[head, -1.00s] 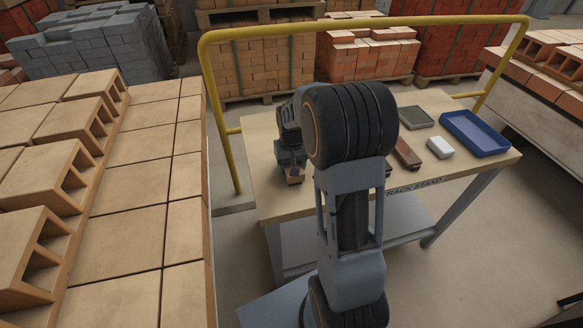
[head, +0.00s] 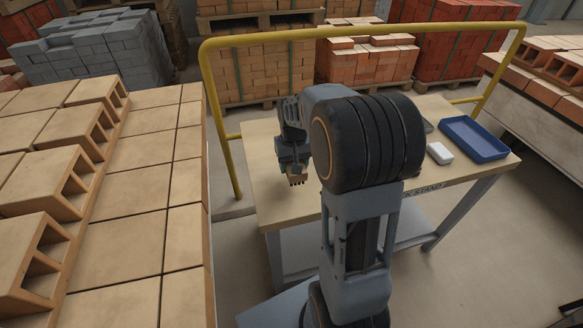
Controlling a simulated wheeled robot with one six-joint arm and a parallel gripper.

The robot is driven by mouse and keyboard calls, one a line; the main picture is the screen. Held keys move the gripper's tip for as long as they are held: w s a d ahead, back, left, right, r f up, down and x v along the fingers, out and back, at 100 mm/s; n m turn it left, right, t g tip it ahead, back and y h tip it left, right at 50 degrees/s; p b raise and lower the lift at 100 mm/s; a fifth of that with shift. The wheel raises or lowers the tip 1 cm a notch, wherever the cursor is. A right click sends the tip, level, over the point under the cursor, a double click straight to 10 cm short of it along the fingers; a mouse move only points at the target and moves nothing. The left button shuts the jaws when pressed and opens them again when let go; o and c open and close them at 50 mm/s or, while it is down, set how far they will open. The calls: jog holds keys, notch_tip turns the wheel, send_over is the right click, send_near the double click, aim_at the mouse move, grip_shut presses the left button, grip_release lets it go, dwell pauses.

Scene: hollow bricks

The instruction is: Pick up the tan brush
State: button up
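The tan brush (head: 298,177) is at the end of my gripper (head: 292,164), over the left part of the work table. Its tan body shows just below the gripper, with dark bristles pointing down. My gripper is shut on the brush, which appears held just above the table top. The fingers are small in the head view and partly hidden by my own arm.
The wooden table top (head: 264,196) is bare around the brush. A white block (head: 440,153) and a blue tray (head: 478,138) lie at the right. A yellow rail (head: 229,140) borders the table at the left and back. My arm hides the table's middle.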

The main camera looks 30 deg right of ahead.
jog(key=s+r, duration=0.2)
jog(key=r, duration=0.1)
jog(key=s+r, duration=0.1)
jog(key=shift+s+a+r, duration=0.15)
jog(key=shift+a, duration=0.15)
jog(key=s+a+r, duration=0.1)
jog(key=s+r, duration=0.2)
jog(key=s, duration=0.5)
jog(key=shift+s+a+r, duration=0.25)
jog(key=shift+s+a, duration=0.05)
jog(key=shift+s, duration=0.05)
jog(key=o, duration=0.3)
jog(key=shift+c, duration=0.8)
